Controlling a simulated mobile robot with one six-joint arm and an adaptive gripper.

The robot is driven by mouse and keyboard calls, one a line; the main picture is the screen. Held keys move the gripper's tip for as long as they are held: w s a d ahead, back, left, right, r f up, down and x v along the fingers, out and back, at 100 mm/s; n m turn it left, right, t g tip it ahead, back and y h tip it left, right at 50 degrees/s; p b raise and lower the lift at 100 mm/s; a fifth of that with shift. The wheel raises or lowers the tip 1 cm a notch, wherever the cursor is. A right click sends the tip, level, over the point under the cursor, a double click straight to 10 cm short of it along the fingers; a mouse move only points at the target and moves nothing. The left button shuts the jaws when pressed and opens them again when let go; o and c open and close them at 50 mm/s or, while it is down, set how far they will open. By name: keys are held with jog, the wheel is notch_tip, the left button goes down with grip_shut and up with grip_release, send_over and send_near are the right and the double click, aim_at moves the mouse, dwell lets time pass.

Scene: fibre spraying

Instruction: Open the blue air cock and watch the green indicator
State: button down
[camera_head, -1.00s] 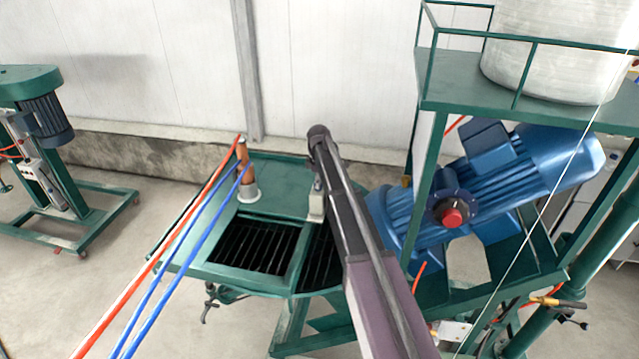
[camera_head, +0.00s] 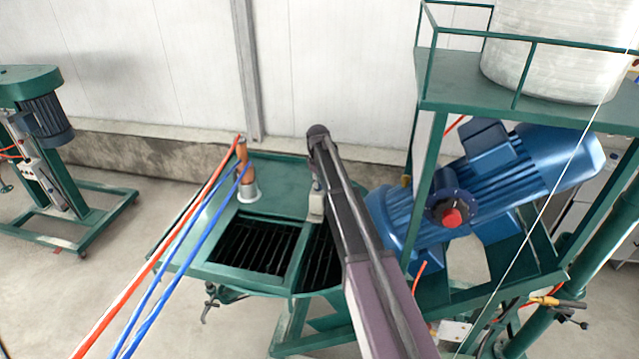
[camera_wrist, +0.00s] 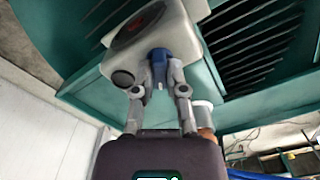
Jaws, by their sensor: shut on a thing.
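The blue air cock (camera_wrist: 160,62) sticks out of the underside of a pale grey box (camera_wrist: 150,38) in the wrist view. My gripper (camera_wrist: 160,76) has one finger on each side of the cock and is shut on it. The box also shows in the head view (camera_head: 316,206), on the green table beside my arm. There my arm hides the cock and my fingertips. A dark round part and a red mark are on the box in the wrist view. I cannot make out a green indicator in either view.
The green table (camera_head: 285,187) has slatted openings (camera_head: 255,245). A copper-coloured piece on a white base (camera_head: 248,192) stands on it, with red and blue hoses (camera_head: 195,245) running to the lower left. A blue motor (camera_head: 500,180) stands close on the right.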

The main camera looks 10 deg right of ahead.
jog(key=m, duration=0.6)
jog(key=shift+m, duration=0.3)
jog(key=m, duration=0.5)
jog(key=shift+m, duration=0.3)
jog(key=c, duration=0.7)
grip_release()
jog(key=shift+r, duration=0.1)
